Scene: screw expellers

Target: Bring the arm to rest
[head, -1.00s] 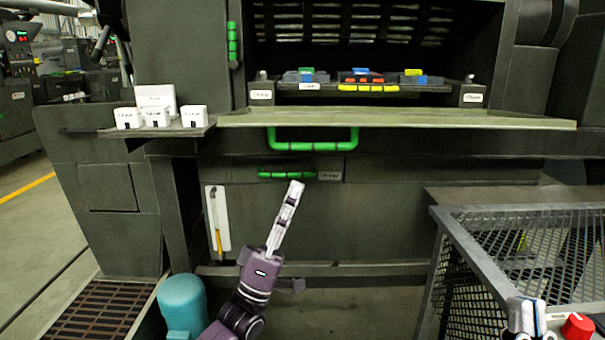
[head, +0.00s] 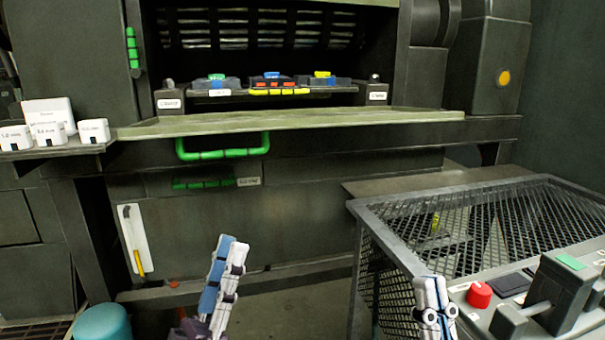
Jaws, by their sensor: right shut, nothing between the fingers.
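My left gripper (head: 231,244) points up at the lower middle of the head view, in front of the machine's lower panel, apart from the green handles. Its blue and white fingers stand close together and overlap from this angle, so I cannot tell whether they are parted. I see nothing held in it. My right gripper (head: 430,281) is at the bottom right, in front of the mesh bin and left of the red button. Its fingers are shut with nothing between them. Most of both arms is below the picture edge.
The machine has a pale ledge (head: 300,122), a green handle (head: 222,152) and a shelf with small coloured units (head: 272,82). White labelled boxes (head: 48,118) stand at left. A mesh bin (head: 460,199) and a control panel with a red button (head: 479,294) are at right.

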